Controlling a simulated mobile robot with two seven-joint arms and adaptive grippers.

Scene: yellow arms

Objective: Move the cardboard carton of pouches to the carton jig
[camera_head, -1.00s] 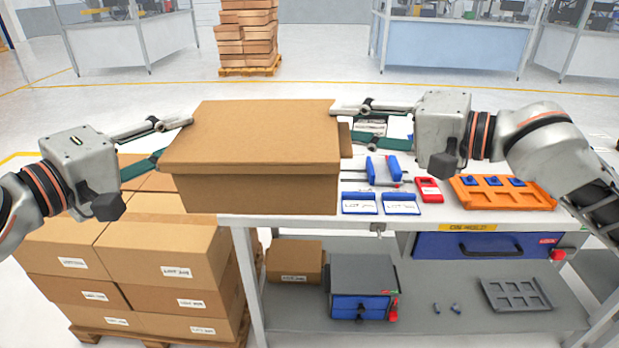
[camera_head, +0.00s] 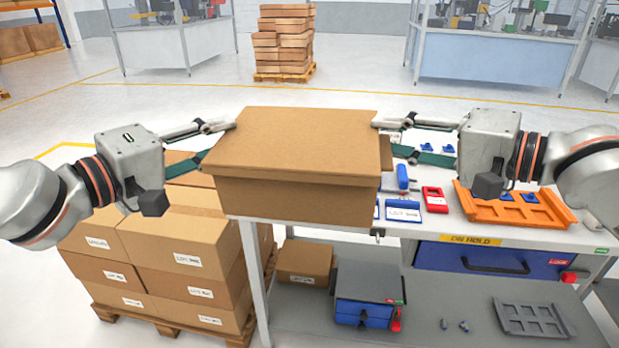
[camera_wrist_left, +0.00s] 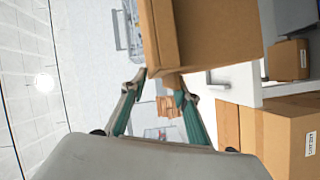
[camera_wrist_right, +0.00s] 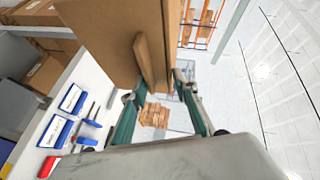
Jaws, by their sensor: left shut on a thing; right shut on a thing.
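The cardboard carton (camera_head: 300,150) is a closed brown box held level between my two arms, in front of and above the left end of the workbench. My left gripper (camera_head: 222,140) is shut on its left side near the top. My right gripper (camera_head: 388,140) is shut on its right side. In the left wrist view the carton (camera_wrist_left: 205,35) lies between the fingers (camera_wrist_left: 158,85). In the right wrist view the carton (camera_wrist_right: 110,35) has a flap gripped by the fingers (camera_wrist_right: 160,92). The pouches are hidden. I cannot make out a carton jig.
A workbench (camera_head: 440,228) holds an orange tray (camera_head: 515,215), blue labelled holders (camera_head: 403,211) and a red item (camera_head: 434,198). Stacked cartons on a pallet (camera_head: 150,325) stand at left. A drawer unit (camera_head: 365,285) and a small box (camera_head: 304,259) sit on the lower shelf. Open floor lies behind.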

